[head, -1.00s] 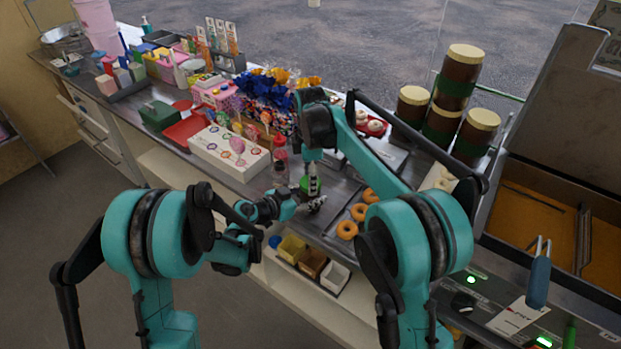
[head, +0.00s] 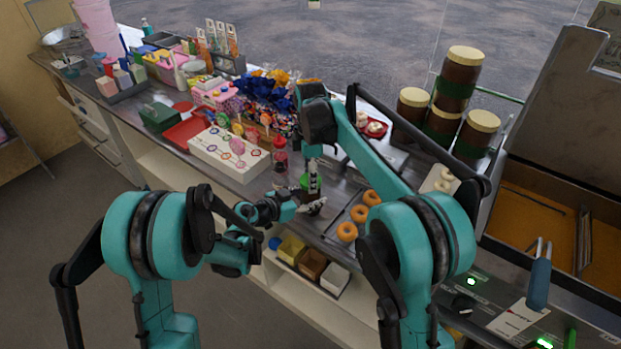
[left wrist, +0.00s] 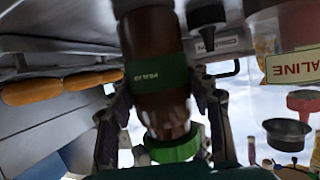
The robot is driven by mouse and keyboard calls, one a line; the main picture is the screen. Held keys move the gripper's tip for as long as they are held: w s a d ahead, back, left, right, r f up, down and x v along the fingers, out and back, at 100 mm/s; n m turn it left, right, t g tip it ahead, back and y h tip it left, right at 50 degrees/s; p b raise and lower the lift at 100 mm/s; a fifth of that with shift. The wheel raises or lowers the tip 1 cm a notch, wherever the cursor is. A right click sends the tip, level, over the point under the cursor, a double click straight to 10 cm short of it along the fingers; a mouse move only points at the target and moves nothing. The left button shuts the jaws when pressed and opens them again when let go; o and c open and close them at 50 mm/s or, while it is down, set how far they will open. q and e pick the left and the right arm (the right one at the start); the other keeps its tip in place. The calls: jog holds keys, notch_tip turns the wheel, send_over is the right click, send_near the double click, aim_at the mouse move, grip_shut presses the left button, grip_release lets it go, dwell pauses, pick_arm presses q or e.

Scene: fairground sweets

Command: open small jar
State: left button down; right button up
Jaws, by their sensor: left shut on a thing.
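The small jar (left wrist: 158,60) has brown contents and a green label band. It shows upside down in the left wrist view, with its green lid (left wrist: 175,149) at the lower end of the picture. My left gripper (left wrist: 163,105) is shut on the jar, one finger on each side. In the head view my left gripper (head: 312,207) is low at the counter's front edge. My right gripper (head: 313,183) points down from above at the jar's top, close to the green lid (head: 304,182). Its fingers are too small to judge. Whether the lid sits fully on the jar is unclear.
A tray of doughnuts (head: 347,231) lies just right of the grippers. A red-topped bottle (head: 280,158) stands just behind them, and a white box with lollipops (head: 225,160) is to the left. Large brown jars (head: 441,124) stand at the back right.

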jog(key=shift+r, duration=0.3)
jog(key=shift+r, duration=2.05)
pick_arm(q)
jog(key=c, duration=0.6)
grip_release()
